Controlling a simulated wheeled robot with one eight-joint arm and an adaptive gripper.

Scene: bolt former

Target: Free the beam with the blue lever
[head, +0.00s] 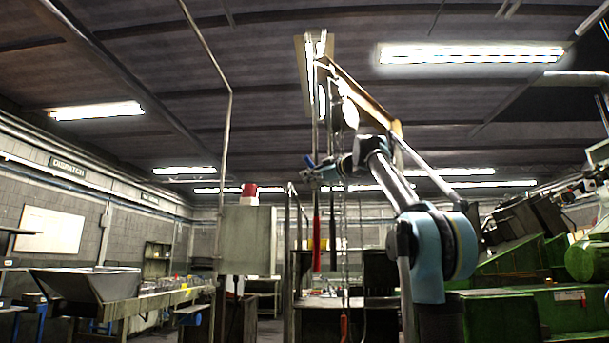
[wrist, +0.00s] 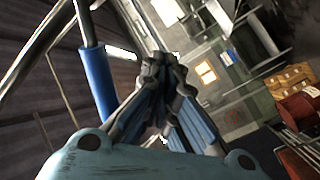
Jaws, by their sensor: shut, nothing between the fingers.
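The blue lever's sleeve (wrist: 97,80) is at the upper left of the wrist view, on a grey rod. In the head view a small blue piece (head: 309,161), apparently this lever, shows at my gripper's left. My gripper (wrist: 163,72) is shut and empty, its fingertips to the right of the sleeve; whether they touch it I cannot tell. My gripper (head: 318,173) is small and partly blurred in the head view. A tan beam (head: 362,97) slopes down to the right overhead, above my gripper. Its catch cannot be made out.
A red handle (head: 316,240) and a dark handle (head: 332,240) hang below the beam. A grey cabinet (head: 247,240) with a red lamp stands left. Green machinery (head: 520,315) fills the right. A hopper (head: 92,284) stands at far left.

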